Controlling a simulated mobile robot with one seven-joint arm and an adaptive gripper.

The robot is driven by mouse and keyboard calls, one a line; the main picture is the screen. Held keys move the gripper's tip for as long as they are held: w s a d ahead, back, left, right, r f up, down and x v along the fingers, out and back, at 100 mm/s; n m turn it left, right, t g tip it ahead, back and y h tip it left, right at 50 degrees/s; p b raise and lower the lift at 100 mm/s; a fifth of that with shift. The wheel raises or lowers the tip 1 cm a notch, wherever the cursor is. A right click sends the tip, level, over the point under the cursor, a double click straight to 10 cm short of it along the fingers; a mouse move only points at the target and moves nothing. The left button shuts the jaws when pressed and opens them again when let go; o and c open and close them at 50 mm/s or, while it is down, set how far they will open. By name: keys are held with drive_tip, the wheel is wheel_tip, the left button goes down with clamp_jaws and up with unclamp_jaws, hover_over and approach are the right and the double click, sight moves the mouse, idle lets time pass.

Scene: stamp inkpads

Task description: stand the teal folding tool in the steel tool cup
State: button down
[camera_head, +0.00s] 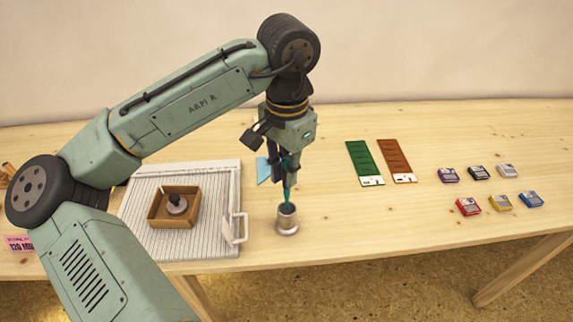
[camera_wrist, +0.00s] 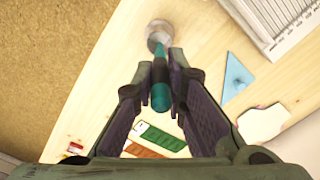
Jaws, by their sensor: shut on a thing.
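The teal folding tool (camera_wrist: 160,88) is held upright between the fingers of my gripper (camera_wrist: 161,62), which is shut on it. In the head view my gripper (camera_head: 287,168) hangs over the table with the tool (camera_head: 286,193) pointing down. The steel tool cup (camera_head: 287,221) stands on the table directly below, and the tool's lower end is at or just above its mouth. Whether the tip is inside the rim I cannot tell. In the wrist view the cup (camera_wrist: 159,34) shows beyond the far end of the tool.
A white ribbed board (camera_head: 190,245) with a wooden box (camera_head: 152,218) lies left of the cup. A light blue triangle (camera_head: 263,170) lies behind it. Green (camera_head: 361,158) and brown (camera_head: 394,157) strips and several small coloured inkpads (camera_head: 500,202) lie right.

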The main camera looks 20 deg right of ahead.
sight(286, 194)
drive_tip(key=shift+f+b, duration=0.9)
drive_tip(key=shift+f, duration=1)
drive_tip(key=c, duration=1.5)
unclamp_jaws()
drive_tip(key=shift+c, duration=0.2)
wheel_tip(286, 194, up, 12)
drive_tip(key=shift+r, duration=0.1)
drive_tip(key=shift+d, duration=0.1)
